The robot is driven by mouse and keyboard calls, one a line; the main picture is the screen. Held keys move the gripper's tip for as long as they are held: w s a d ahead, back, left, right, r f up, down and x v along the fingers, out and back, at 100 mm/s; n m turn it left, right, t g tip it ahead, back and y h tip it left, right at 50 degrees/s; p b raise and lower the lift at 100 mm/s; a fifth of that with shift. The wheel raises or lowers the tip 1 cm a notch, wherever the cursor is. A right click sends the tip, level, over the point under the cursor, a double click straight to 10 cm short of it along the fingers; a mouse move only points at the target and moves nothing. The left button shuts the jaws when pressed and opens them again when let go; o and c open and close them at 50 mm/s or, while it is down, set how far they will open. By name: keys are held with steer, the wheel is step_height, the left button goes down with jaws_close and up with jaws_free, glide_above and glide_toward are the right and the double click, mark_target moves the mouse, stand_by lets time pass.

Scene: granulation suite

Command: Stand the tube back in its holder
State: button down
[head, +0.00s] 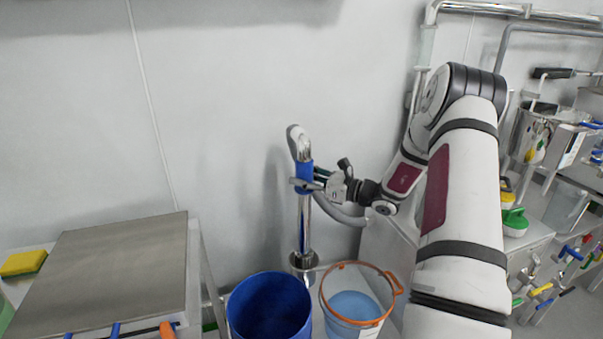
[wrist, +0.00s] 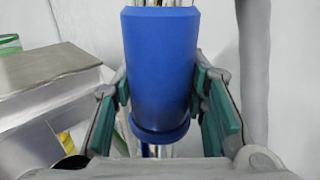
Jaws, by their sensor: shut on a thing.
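The tube (head: 304,222) is a metal pipe with a blue sleeve and a grey curved top, joined to a grey hose. It stands close to upright near the wall. My gripper (head: 305,183) is shut on its blue sleeve, which also fills the middle of the wrist view (wrist: 160,70) between the green finger pads. The holder appears to be the round metal fitting (head: 303,260) at the tube's lower end. The tube's foot meets it in the picture, but I cannot tell whether it sits inside or just above. The wrist view hides the lower end behind the sleeve.
A blue bucket (head: 233,309) and a clear bucket with an orange rim (head: 326,306) stand just in front of the fitting. A steel-topped table (head: 110,265) with a yellow sponge (head: 23,263) is at left. The wall is close behind; a bench stands at right.

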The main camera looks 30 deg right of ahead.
mark_target(303, 198)
steer(key=shift+f+b, duration=1.65)
steer(key=shift+f, duration=1.85)
steer(key=c, duration=0.9)
jaws_free()
steer(key=v, duration=1.2)
